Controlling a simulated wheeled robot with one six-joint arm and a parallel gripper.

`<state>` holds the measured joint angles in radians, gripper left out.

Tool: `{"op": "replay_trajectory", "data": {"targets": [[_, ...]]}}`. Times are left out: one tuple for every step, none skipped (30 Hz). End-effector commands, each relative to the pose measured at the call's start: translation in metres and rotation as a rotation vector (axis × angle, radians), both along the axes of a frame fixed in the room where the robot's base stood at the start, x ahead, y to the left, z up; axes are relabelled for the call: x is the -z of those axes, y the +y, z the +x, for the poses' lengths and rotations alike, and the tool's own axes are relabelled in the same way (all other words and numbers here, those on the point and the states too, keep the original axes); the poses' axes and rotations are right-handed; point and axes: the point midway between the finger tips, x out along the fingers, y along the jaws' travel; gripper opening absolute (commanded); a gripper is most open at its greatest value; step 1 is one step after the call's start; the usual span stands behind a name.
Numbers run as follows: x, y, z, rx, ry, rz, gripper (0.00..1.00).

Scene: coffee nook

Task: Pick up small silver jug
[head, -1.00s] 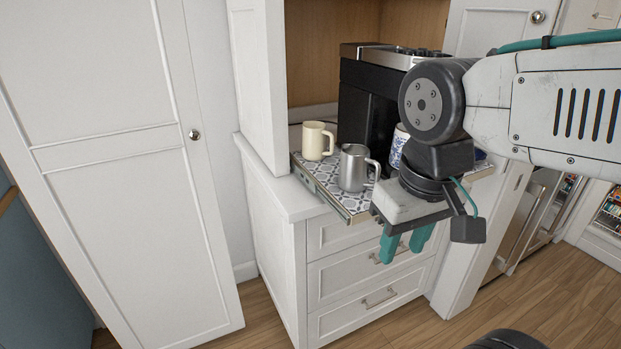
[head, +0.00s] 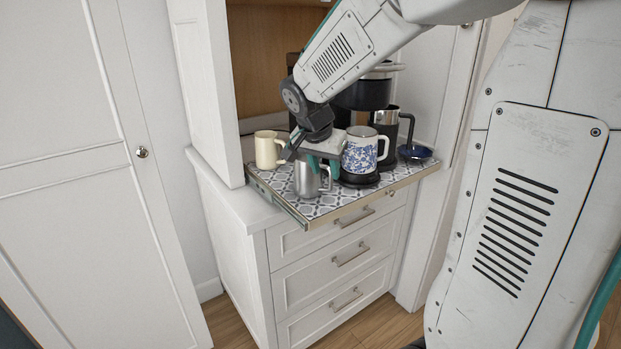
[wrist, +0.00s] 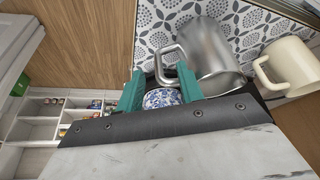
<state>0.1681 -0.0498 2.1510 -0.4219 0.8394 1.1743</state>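The small silver jug (head: 306,181) stands upright on the patterned pull-out shelf (head: 330,203), its handle facing right. My gripper (head: 325,172) is right by it, its teal fingers pointing down at the handle side. In the wrist view the jug (wrist: 213,55) fills the upper middle and its handle (wrist: 165,66) reaches toward the gap between my fingertips (wrist: 158,78). The fingers are apart, and the handle's end is near the right-hand one. I cannot tell whether they touch. The jug's upper part is partly hidden by my gripper in the head view.
A cream mug (head: 268,150) stands behind left of the jug. The cabinet wall (head: 208,90) bounds the left.

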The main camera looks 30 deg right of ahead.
Motion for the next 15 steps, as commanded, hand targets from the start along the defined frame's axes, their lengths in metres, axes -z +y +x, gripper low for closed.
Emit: {"op": "replay_trajectory", "data": {"targets": [[0.006,-0.002,0.0,0.001,0.003,0.0,0.37],[0.009,-0.004,0.0,0.0,0.004,0.0,0.37],[0.014,-0.006,0.001,0.0,0.004,0.0,0.37],[0.018,-0.008,0.001,0.0,0.004,0.0,0.37],[0.022,-0.011,0.002,0.001,0.005,0.0,0.37],[0.028,-0.014,0.003,0.0,0.004,0.0,0.37],[0.032,-0.016,0.003,0.0,0.005,0.001,0.37],[0.036,-0.017,0.004,-0.001,0.005,0.001,0.37],[0.041,-0.018,0.005,-0.001,0.003,0.001,0.37],[0.044,-0.019,0.005,-0.001,0.005,0.001,0.37],[0.046,-0.02,0.006,-0.001,0.003,0.001,0.37],[0.048,-0.021,0.007,-0.001,0.002,0.001,0.37],[0.049,-0.021,0.007,-0.001,0.002,0.0,0.37],[0.05,-0.021,0.007,-0.001,0.002,0.0,0.37],[0.05,-0.021,0.007,-0.003,0.001,0.0,0.37]]}}
